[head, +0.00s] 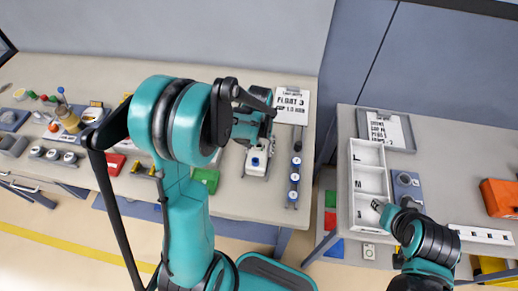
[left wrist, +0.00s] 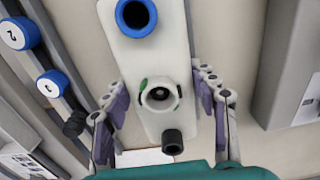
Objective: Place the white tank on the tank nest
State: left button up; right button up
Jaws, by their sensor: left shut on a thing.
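The white tank (head: 256,161) is at the right part of the left table, with a blue ring on its top. In the left wrist view the white tank (left wrist: 150,75) fills the middle, showing a blue-ringed opening, a small round port and a black spout. My left gripper (head: 257,140) reaches it from above; in the left wrist view its fingers (left wrist: 162,105) lie on both sides of the tank, shut on it. Whether the tank touches the surface below is hidden. I cannot clearly identify the tank nest. My right gripper (head: 382,208) is small, over the right table; its opening is unclear.
A rail with blue numbered caps (head: 294,178) stands close right of the tank, by a float card (head: 291,105). A white tray marked L and M (head: 355,187) and a grey fixture (head: 405,182) are on the right table. A gap separates the tables.

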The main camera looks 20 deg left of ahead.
aim_at(259, 147)
pick_arm(q)
jog(key=shift+f, duration=0.25)
jog(key=o, duration=1.4)
jog(key=shift+r, duration=0.1)
jog(key=shift+r, duration=0.1)
jog(key=shift+r, duration=0.25)
notch_tip(259, 147, up, 11)
jog(key=p, duration=0.3)
jog(key=s+d+r+m+t, duration=0.1)
jog(key=s+r+t, duration=0.1)
jog(key=s, duration=0.2)
jog(key=s+d+r+m+t, duration=0.1)
jog(key=s+d+r+t, duration=0.1)
jog(key=s, duration=0.2)
jog(key=s+d+r+t, duration=0.2)
jog(key=s+r+t, duration=0.1)
jog(key=s, duration=0.1)
jog(key=shift+s+d+m, duration=0.15)
jog(key=shift+s+m, duration=0.05)
jog(key=shift+m, duration=0.2)
